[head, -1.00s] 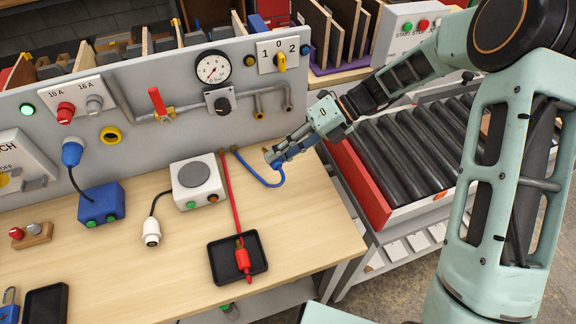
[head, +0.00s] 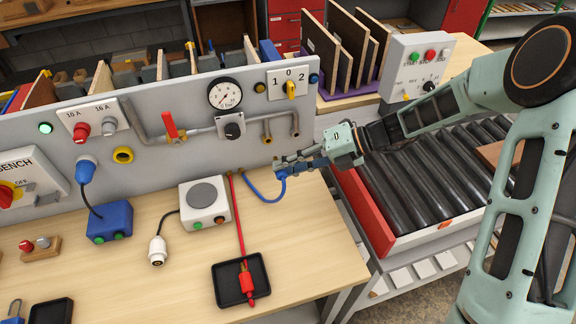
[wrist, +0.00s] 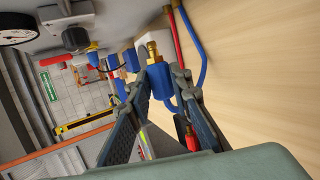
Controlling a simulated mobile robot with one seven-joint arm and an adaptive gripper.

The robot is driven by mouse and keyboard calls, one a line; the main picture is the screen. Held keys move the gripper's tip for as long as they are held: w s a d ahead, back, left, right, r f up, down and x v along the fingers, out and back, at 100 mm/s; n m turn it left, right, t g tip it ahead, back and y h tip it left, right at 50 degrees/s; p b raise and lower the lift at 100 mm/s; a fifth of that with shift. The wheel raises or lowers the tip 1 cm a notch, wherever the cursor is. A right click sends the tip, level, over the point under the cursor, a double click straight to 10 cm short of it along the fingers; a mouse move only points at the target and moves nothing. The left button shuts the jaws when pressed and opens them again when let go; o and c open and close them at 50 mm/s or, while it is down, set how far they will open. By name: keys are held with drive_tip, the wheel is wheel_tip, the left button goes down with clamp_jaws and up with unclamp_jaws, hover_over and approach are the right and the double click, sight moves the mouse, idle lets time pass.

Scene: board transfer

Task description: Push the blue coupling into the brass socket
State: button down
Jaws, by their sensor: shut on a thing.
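The blue coupling (head: 281,174) is at the tip of my gripper (head: 284,167), in front of the bench panel's lower right part. In the wrist view my gripper (wrist: 167,82) is shut on the blue coupling (wrist: 158,79), with a finger on each side. Its brass tip points away from my gripper. A blue hose (head: 262,199) curves from the coupling to the panel's foot. A yellow ring fitting (head: 123,154) sits on the panel, well left of my gripper.
Bent grey pipes (head: 268,127) end just above my gripper. A red hose (head: 239,220) runs to a red coupling (head: 246,282) in a black tray (head: 226,293). A white box (head: 203,204) stands left. A roller conveyor (head: 420,182) lies right of the bench.

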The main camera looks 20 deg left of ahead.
drive_tip(key=shift+w+a+p, duration=0.55)
drive_tip(key=shift+w+a, duration=1.1)
drive_tip(key=shift+w, duration=0.3)
drive_tip(key=shift+p, duration=1.2)
drive_tip(key=shift+w+a+p, duration=0.3)
drive_tip(key=shift+w+a, duration=0.45)
drive_tip(key=shift+w, duration=0.15)
idle(0.6)
drive_tip(key=shift+w+a, duration=0.2)
drive_tip(key=shift+w, duration=0.05)
drive_tip(key=c, duration=1.7)
unclamp_jaws()
drive_tip(key=v, duration=1.2)
